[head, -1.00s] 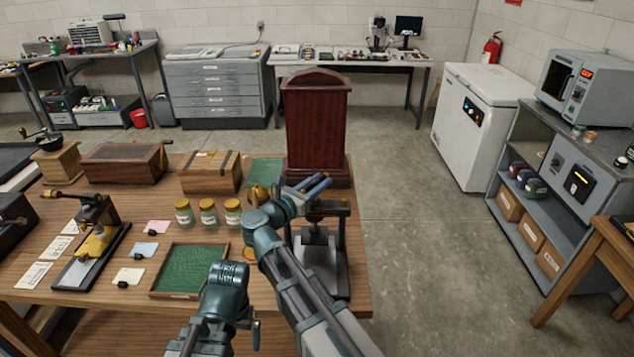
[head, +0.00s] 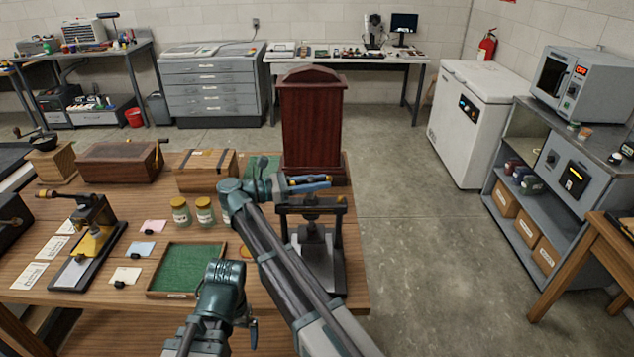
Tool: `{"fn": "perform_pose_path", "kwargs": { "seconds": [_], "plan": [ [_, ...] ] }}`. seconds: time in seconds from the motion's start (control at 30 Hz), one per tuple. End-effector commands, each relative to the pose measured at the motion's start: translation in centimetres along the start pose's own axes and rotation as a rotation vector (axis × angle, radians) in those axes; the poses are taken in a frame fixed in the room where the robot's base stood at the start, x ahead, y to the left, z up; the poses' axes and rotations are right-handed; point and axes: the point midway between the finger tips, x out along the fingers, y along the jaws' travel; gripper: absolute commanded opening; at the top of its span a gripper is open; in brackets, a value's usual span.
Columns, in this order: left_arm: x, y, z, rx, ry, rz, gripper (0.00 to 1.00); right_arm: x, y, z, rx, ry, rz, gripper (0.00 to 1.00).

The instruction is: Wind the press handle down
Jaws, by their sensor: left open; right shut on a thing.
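The press (head: 331,262) stands at the right front of the wooden table, with a dark frame, a crossbar and a central screw above a grey base. My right gripper (head: 318,182) is at the top of the press, its blue fingers pointing right. It is shut on the press handle, which is mostly hidden by the fingers. My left gripper (head: 253,333) is low in front of the table, open and apart from the press.
A tall dark red wooden case (head: 312,125) stands just behind the press. A green-lined tray (head: 187,270) and lidded jars (head: 181,212) lie to the left. A second press-like device (head: 92,240) stands further left. The floor right of the table is clear.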

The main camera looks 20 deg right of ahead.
Motion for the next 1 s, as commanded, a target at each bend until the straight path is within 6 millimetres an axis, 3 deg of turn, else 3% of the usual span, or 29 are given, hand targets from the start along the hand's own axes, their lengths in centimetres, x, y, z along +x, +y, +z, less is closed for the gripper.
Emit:
{"fn": "perform_pose_path", "kwargs": {
  "seconds": [0.53,0.57,0.7,1.0],
  "plan": [
    [-0.02,0.00,0.00,0.000,0.000,0.000,1.00,0.15,0.00,0.10,0.001,-0.004,-0.024,0.00],
    [-0.02,0.00,0.00,0.000,0.000,0.000,1.00,0.15,0.01,0.10,0.001,-0.004,-0.024,0.31],
    [-0.02,0.00,0.00,0.000,0.000,0.000,1.00,0.12,0.00,0.08,0.001,-0.003,-0.023,0.57],
    [-0.01,0.00,0.00,0.000,0.000,0.000,1.00,0.08,-0.01,0.04,0.001,-0.001,-0.023,0.58]
  ]
}}
